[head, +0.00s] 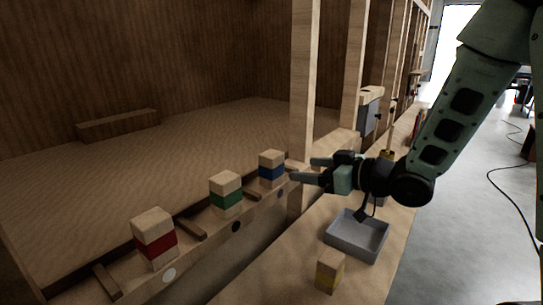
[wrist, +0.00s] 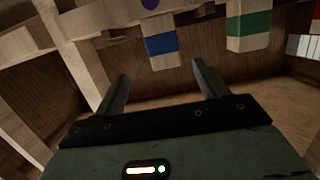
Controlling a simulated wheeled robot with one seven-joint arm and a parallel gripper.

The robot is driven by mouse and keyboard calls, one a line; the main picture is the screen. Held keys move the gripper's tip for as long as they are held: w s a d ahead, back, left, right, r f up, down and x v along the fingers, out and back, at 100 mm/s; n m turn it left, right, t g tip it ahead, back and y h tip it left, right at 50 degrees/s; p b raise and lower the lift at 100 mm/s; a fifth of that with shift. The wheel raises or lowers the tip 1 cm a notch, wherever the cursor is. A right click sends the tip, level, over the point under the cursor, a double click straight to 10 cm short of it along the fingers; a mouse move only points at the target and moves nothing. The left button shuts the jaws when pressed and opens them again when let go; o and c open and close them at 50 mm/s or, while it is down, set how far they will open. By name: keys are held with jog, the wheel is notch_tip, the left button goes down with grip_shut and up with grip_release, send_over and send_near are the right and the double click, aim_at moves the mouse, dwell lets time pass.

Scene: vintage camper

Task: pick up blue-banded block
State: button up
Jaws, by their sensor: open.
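The blue-banded block (head: 271,168) is a pale wooden block with a blue band, standing upright on a wooden ledge in the head view. My gripper (head: 304,169) is just to its right, with its fingers pointing left toward it. In the wrist view the blue-banded block (wrist: 161,46) is beyond the fingertips, between their directions. My gripper (wrist: 161,72) is open there, with nothing between the fingers. I cannot tell from the head view exactly how far the fingertips are from the block.
A green-banded block (head: 226,194) and a red-banded block (head: 155,239) stand farther left along the ledge. Wooden slats (head: 191,228) lie between them. A grey tray (head: 358,236) and a yellow-banded block (head: 330,270) are on the near counter. A wooden post (head: 303,80) rises close behind my gripper.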

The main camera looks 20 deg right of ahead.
aim_at(280, 167)
jog(key=shift+a+r+p, duration=0.1)
jog(key=shift+r+p, duration=0.1)
jog(key=shift+p, duration=0.35)
jog(key=x, duration=0.7)
jog(key=shift+w+a+f, duration=0.1)
jog(key=shift+w+f, duration=0.05)
jog(key=shift+f, duration=0.2)
jog(key=shift+a+p+x, duration=0.2)
jog(key=shift+p+x, duration=0.25)
jog(key=shift+x, duration=2.25)
jog(key=shift+r, duration=0.1)
jog(key=shift+c, duration=0.3)
jog(key=c, duration=1.1)
